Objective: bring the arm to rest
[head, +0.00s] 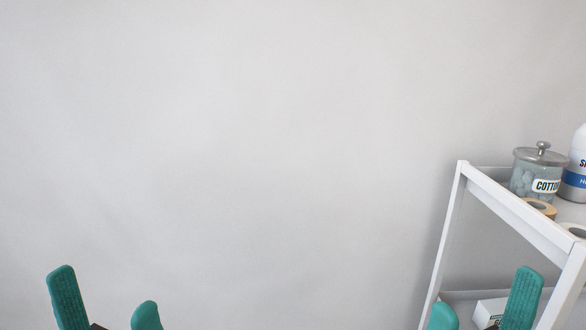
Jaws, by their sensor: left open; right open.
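My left gripper (104,300) shows at the bottom left of the head view, with two teal fingers pointing up. Its fingers are apart and nothing is between them. My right gripper (483,300) shows at the bottom right, in front of the white cart. Its two teal fingers are also apart, and I see nothing held between them. The arms behind both grippers lie below the picture's edge and are hidden.
A white cart (518,208) stands at the right. On its top are a cotton jar (538,170), a tape roll (540,207) and a white bottle (577,165). A white box (488,311) sits on its lower shelf. A bare grey wall (250,140) fills the rest.

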